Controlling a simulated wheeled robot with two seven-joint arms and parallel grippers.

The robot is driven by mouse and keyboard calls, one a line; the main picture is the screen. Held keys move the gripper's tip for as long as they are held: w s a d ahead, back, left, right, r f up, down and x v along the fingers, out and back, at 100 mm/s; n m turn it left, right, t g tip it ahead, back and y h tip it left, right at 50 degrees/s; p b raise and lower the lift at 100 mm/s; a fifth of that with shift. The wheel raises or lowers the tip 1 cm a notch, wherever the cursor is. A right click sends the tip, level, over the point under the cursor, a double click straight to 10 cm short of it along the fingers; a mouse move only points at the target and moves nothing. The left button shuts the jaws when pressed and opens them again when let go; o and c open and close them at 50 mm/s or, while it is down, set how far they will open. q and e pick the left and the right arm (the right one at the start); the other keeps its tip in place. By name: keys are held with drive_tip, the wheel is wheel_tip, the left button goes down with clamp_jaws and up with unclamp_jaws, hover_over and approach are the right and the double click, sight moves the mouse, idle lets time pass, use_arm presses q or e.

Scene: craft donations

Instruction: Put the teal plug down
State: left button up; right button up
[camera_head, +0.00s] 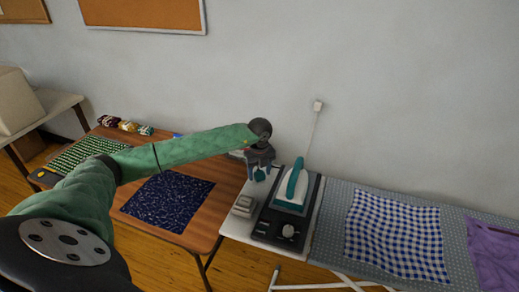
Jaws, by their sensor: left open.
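My left gripper (261,175) points down over the back left corner of the white surface beside the iron. Its fingers are apart. A small teal piece, which looks like the teal plug (259,175), shows between or just behind the fingers. It is too small to tell whether it touches them or rests on the surface. My right gripper is not in view.
A teal and white iron (291,190) stands on a dark base (264,228). A pale cord runs up to a wall outlet (318,106). Small grey blocks (243,206) lie left of it. An ironing board with checked cloth (395,232) extends right; a wooden table (215,232) with dark blue cloth (168,200) stands left.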

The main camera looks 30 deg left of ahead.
sight(260, 173)
use_arm(q)
drive_tip(key=shift+r, duration=0.6)
drive_tip(key=shift+r+b, duration=0.35)
drive_tip(key=shift+r, duration=0.35)
drive_tip(key=shift+w+r+b, duration=0.1)
drive_tip(key=shift+r+b, duration=0.15)
drive_tip(key=shift+b, duration=0.05)
wheel_tip(260, 173, up, 9)
drive_tip(key=b, duration=0.4)
drive_tip(key=shift+r, duration=0.2)
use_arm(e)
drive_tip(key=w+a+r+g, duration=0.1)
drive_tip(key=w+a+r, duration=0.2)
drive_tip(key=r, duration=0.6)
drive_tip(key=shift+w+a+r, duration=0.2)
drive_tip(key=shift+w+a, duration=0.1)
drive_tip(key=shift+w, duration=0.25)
